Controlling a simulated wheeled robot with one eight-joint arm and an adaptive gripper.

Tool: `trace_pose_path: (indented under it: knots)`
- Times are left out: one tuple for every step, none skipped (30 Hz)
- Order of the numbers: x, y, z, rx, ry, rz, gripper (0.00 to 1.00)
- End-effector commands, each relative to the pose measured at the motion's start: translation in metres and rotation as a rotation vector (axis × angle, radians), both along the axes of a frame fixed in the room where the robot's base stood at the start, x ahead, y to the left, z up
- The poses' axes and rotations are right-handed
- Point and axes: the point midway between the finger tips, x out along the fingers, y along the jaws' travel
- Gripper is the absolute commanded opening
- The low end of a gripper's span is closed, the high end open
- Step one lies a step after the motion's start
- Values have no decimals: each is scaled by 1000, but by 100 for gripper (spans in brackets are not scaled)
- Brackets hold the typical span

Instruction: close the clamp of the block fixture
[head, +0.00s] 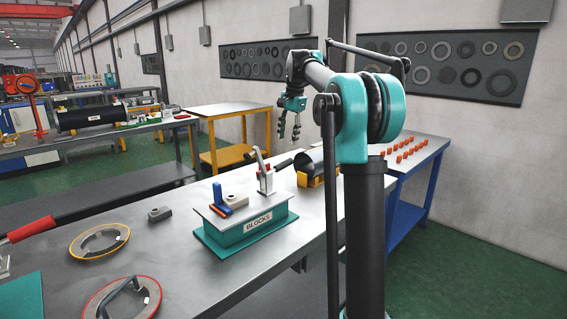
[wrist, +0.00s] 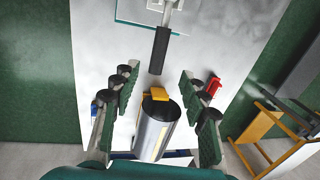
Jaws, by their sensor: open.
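The block fixture (head: 250,226) is a teal box marked BLOCKS with a grey top plate, on the metal table. Its clamp (head: 265,178) stands at the plate's right end, with its metal arm raised. The black clamp handle (head: 284,165) slants out to the right; it shows in the wrist view (wrist: 160,50) at upper middle. A grey block (head: 235,201) sits on the plate beside a blue and red piece (head: 218,198). My gripper (head: 290,118) is open and empty, above and beyond the clamp. In the wrist view my gripper (wrist: 160,92) has fingers spread, apart from the handle.
A dark cylinder (head: 313,161) in a yellow cradle lies behind the clamp; it shows below the handle in the wrist view (wrist: 155,132). Small orange parts (head: 405,150) stand farther right.

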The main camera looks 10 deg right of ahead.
Motion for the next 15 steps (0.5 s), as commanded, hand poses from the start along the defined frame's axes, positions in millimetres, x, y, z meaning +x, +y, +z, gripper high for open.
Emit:
trace_pose_path:
  knots:
    - [2,2,-11,0,0,1,44]
    - [3,2,-17,0,0,1,44]
    - [4,3,-24,0,0,1,44]
    - [5,4,-30,0,0,1,44]
    - [6,5,-36,0,0,1,44]
    - [7,6,-44,0,0,1,44]
    - [8,6,-50,0,0,1,44]
    - [9,7,-56,0,0,1,44]
    - [10,8,-63,0,0,1,44]
    - [11,8,-69,0,0,1,44]
    - [12,9,-74,0,0,1,44]
    - [13,10,-80,0,0,1,44]
    - [13,10,-85,0,0,1,44]
    - [14,11,-89,0,0,1,44]
    - [15,11,-94,0,0,1,44]
